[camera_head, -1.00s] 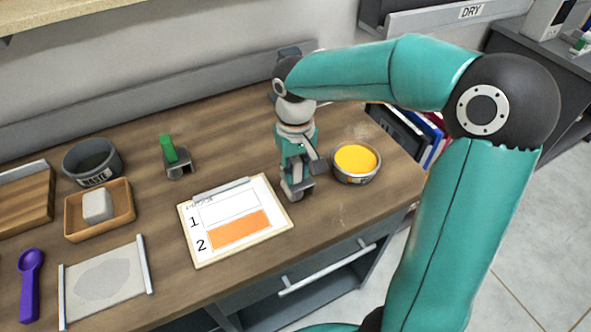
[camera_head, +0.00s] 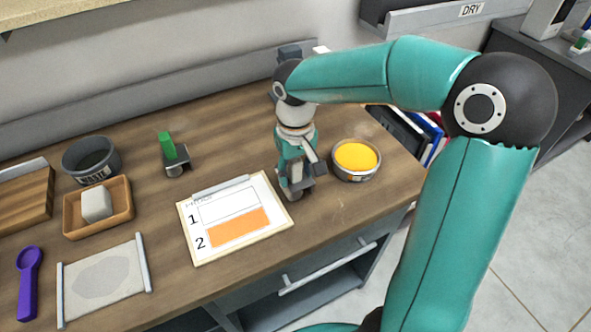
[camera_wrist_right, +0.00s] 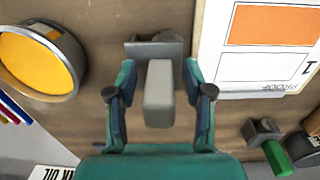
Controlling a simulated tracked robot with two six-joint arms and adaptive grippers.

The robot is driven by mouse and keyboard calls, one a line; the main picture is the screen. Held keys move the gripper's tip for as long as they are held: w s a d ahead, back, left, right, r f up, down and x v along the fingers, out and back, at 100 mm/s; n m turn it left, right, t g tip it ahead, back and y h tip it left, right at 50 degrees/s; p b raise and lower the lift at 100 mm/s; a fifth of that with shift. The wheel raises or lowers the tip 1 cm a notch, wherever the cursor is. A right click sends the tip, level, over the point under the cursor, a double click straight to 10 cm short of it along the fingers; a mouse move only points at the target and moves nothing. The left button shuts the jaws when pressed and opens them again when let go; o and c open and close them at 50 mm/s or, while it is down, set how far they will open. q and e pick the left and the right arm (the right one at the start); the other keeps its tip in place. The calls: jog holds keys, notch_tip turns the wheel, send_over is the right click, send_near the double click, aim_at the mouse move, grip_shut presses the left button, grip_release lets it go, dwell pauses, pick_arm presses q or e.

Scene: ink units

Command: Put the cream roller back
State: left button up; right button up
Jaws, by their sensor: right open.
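The cream roller shows in the right wrist view as a pale grey-cream handle (camera_wrist_right: 159,92), standing up from a grey holder (camera_wrist_right: 160,47). My right gripper (camera_wrist_right: 160,108) is open, with one finger on each side of the handle and gaps visible between. In the head view my right gripper (camera_head: 297,165) points down over the holder (camera_head: 297,191), beside the clipboard and the yellow ink tin, and mostly hides the roller. A second roller with a green handle (camera_head: 167,147) stands in its own holder (camera_head: 176,164) further left. My left gripper is out of view.
The yellow ink tin (camera_head: 356,159) is close to the right of my gripper. A clipboard (camera_head: 196,247) lies to its left. Further left are the waste tin (camera_head: 107,171), a wooden tray (camera_head: 83,228), a pale sheet (camera_head: 108,297) and a purple scoop (camera_head: 27,280).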

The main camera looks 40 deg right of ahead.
jog(key=shift+w+r+p, duration=0.1)
jog(key=shift+r+p, duration=0.35)
jog(key=shift+r, duration=0.2)
notch_tip(320, 180, up, 12)
jog(key=shift+f, duration=0.25)
